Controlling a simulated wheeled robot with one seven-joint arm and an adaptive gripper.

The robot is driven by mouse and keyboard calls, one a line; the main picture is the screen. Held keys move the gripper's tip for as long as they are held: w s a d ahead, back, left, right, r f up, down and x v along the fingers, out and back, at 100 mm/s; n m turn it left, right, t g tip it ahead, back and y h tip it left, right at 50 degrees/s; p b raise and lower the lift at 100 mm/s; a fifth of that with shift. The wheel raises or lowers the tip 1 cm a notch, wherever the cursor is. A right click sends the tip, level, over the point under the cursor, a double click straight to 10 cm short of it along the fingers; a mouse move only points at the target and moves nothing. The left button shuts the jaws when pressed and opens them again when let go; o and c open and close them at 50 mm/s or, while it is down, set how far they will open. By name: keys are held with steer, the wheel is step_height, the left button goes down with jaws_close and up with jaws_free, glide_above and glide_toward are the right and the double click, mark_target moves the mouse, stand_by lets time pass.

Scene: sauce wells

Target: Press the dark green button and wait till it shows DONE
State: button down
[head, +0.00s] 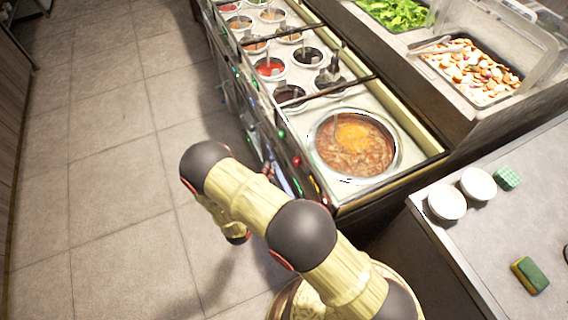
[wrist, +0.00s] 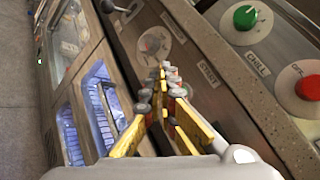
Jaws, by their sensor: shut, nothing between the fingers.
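My gripper (wrist: 164,72) is shut and empty in the wrist view, its yellow fingers pointing at the counter's front panel. A label reading START (wrist: 207,75) is just right of the fingertips. No dark green button can be made out clearly there; the fingers cover part of the panel. A bright green round knob (wrist: 245,17) with the label CHILL is at upper right. No DONE text is readable. I cannot tell whether the fingertips touch the panel. In the head view, my arm hides most of the gripper.
A red knob (wrist: 309,87) marked OFF is at the right edge, and a pale round dial (wrist: 155,42) is beyond the fingertips. Blue-lit panels (wrist: 100,105) are at left. In the head view, a large soup pot (head: 390,150) sits in the counter top. The tiled floor (head: 110,150) is clear.

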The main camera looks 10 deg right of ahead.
steer(key=shift+w+d, duration=0.2)
steer(key=shift+d, duration=0.4)
steer(key=shift+w+d, duration=0.15)
steer(key=shift+d, duration=0.45)
steer(key=shift+d, duration=0.15)
stand_by(0.5)
steer(key=shift+w+d, duration=0.1)
steer(key=shift+d, duration=0.2)
steer(key=shift+w+d, duration=0.15)
steer(key=shift+d, duration=0.3)
stand_by(0.7)
stand_by(0.4)
steer(key=shift+s+a, duration=0.25)
steer(key=shift+a, duration=0.6)
steer(key=a, duration=0.2)
steer(key=s+a, duration=0.1)
steer(key=a, duration=0.1)
steer(key=shift+s+a, duration=0.2)
steer(key=shift+a, duration=0.2)
